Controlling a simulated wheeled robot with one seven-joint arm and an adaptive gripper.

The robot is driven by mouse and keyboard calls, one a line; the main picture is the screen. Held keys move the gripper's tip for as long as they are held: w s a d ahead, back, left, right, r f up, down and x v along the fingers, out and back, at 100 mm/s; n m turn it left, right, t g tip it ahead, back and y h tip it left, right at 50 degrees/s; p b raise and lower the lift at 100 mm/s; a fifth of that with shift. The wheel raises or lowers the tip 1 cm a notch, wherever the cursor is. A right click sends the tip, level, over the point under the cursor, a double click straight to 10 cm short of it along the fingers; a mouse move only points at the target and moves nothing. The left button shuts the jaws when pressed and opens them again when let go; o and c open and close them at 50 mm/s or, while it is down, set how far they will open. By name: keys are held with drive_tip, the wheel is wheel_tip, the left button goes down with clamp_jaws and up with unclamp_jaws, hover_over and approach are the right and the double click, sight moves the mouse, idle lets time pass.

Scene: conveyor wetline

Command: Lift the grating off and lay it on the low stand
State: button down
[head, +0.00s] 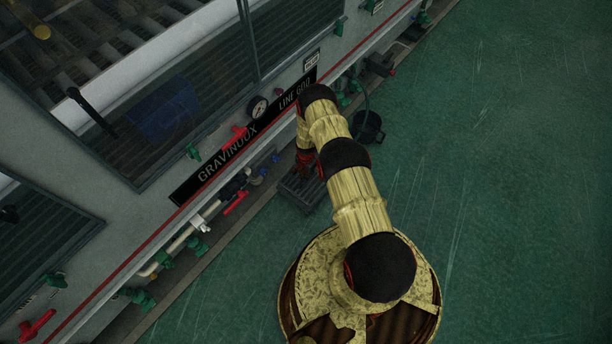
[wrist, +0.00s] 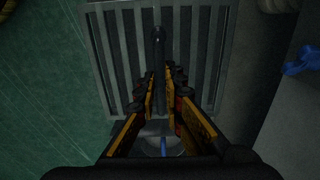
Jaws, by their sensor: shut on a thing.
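The grating (wrist: 97,60) is a grey slatted panel with a pale frame, below my gripper in the wrist view. A dark upright bar with a rounded end (wrist: 158,35) shows over its middle. My gripper (wrist: 160,78) is shut on what looks like this bar, the grating's handle; the exact contact is dark. In the head view my gripper (head: 305,158) is low beside the machine, partly hidden by my arm, over a dark slatted shape (head: 296,192) that seems to be the grating. I cannot tell whether the grating is raised. I cannot make out the low stand.
The machine's wall (head: 235,125) with pipes, valves and red handles runs along the left of my arm. A black bucket (head: 370,128) stands on the floor just right of my arm. A blue handle (wrist: 302,62) is at the wrist view's right. The green floor (head: 510,180) is clear.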

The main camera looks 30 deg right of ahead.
drive_tip(key=shift+f, duration=1.1)
drive_tip(key=c, duration=1.8)
unclamp_jaws()
wheel_tip(320, 180, up, 12)
drive_tip(key=shift+f, duration=0.1)
